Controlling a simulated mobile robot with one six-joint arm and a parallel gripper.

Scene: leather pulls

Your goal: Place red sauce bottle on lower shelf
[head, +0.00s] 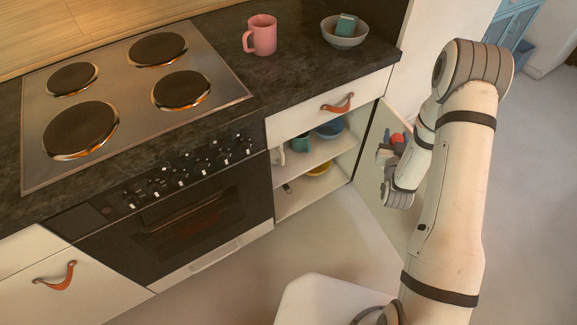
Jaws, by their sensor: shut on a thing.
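The red sauce bottle (397,138) shows only as a small red rounded part at my gripper (387,152). My gripper is shut on it in front of the open cupboard, near the inner side of the open door. The rest of the bottle is hidden by the gripper and my arm. The lower shelf (312,193) is the cupboard floor, below a middle shelf (310,158). A yellow dish (319,169) stands toward the back of the lower shelf, with a small dark item (287,188) at its left.
The open cupboard door (372,168) stands at the right, beside my gripper. A teal cup (301,141) and a blue bowl (329,130) stand on the middle shelf. A drawer with a leather pull (338,103) is above. The front of the lower shelf looks mostly clear.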

